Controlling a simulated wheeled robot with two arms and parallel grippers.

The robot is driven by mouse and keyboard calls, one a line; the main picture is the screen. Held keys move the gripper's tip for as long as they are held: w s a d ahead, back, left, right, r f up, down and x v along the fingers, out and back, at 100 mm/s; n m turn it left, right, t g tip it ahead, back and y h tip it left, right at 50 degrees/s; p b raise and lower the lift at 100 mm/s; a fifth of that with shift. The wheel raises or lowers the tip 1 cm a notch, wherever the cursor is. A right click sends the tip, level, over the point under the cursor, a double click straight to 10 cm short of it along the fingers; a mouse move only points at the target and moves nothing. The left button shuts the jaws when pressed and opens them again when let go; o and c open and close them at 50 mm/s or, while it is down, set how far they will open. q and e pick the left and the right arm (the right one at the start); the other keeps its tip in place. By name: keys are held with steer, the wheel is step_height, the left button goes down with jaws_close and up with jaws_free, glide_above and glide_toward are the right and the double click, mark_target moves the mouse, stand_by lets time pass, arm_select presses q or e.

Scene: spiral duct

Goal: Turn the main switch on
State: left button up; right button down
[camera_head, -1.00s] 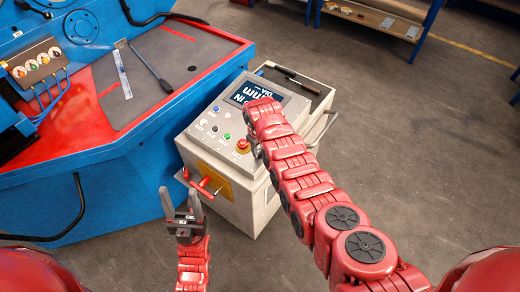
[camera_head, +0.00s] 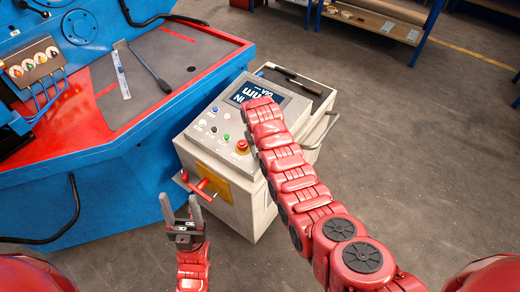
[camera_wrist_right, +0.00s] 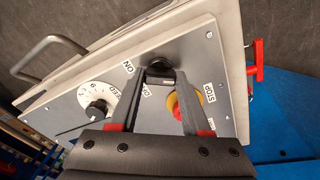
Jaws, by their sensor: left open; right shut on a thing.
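A black knob (camera_wrist_right: 158,68) sits on the grey control panel (camera_wrist_right: 62,105) in the right wrist view, beside an "ON" label. My right gripper (camera_wrist_right: 160,82) is shut on this knob. In the head view the knob and my right gripper are hidden behind my right arm. The panel is on top of a control box (camera_head: 258,205) in the head view. A red handle (camera_head: 204,186) sticks out from a yellow plate on the box's front. My left gripper (camera_head: 180,203) is open and empty, just in front of and below that handle.
A red and yellow STOP button (camera_head: 242,146) is close to my right gripper; it also shows in the wrist view (camera_wrist_right: 184,103). A white speed dial (camera_wrist_right: 97,105) is on the knob's other side. A blue machine (camera_head: 130,160) stands left of the box. The floor at right is clear.

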steer(key=shift+c, duration=1.8)
jaws_free()
steer(key=shift+r, duration=0.1)
step_height(320, 180, up, 17)
steer(key=s+p, duration=0.3)
steer(key=p, duration=0.4)
steer(key=shift+a+p, duration=0.3)
steer(key=shift+a, duration=0.15)
